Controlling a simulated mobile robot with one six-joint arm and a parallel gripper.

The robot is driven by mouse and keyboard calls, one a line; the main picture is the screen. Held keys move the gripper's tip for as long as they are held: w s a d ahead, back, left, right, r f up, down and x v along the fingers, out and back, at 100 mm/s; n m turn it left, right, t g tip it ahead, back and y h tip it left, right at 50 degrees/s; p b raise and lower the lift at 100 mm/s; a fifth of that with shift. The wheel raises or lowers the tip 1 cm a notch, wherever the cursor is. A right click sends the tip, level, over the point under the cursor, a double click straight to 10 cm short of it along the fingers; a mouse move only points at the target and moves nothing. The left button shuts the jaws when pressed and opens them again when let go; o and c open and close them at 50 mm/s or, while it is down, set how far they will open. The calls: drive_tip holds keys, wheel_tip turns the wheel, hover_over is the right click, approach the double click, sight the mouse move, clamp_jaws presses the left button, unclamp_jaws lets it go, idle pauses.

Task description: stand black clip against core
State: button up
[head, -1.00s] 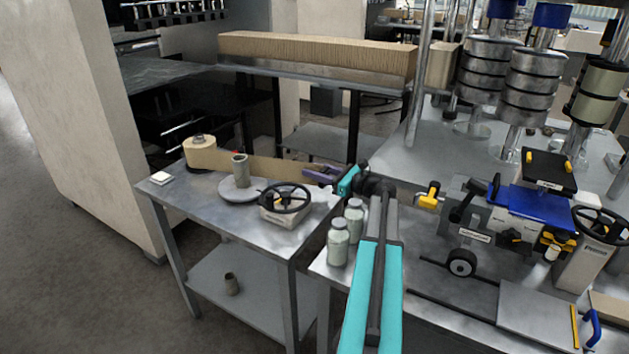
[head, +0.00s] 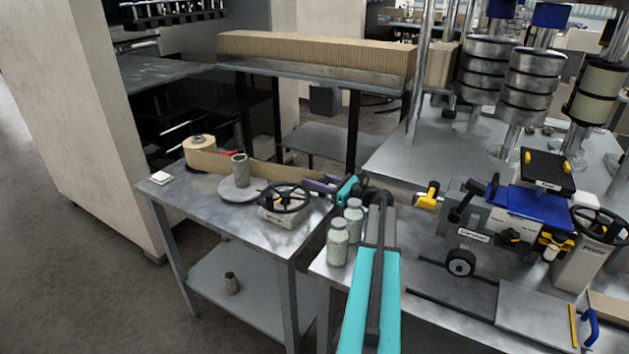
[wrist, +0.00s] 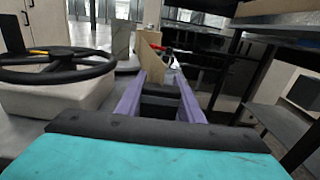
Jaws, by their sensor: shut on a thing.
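The core (head: 240,171) is a grey-brown tube upright on a round grey plate (head: 258,186) on the small table. My gripper (head: 318,184) is at that table's right end, right of the core and apart from it. In the wrist view its purple fingers (wrist: 160,88) are shut on a dark block, which I take to be the black clip (wrist: 160,98); its outline is hard to tell from the gripper's dark parts. A brown paper strip (wrist: 150,66) stands on edge just beyond it; whether they are joined is unclear. The core also shows in the wrist view (wrist: 121,40).
A black handwheel on a pale box (head: 285,208) stands between core and gripper, nearer the front. The paper roll (head: 200,152) is behind left, its strip passing behind the core. A red piece (head: 230,153) is beside the core. Two jars (head: 338,243) stand near my arm.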

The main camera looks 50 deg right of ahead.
drive_tip(key=shift+f, duration=0.1)
drive_tip(key=o, duration=1.1)
drive_tip(key=b+v, duration=0.2)
drive_tip(key=v, duration=1)
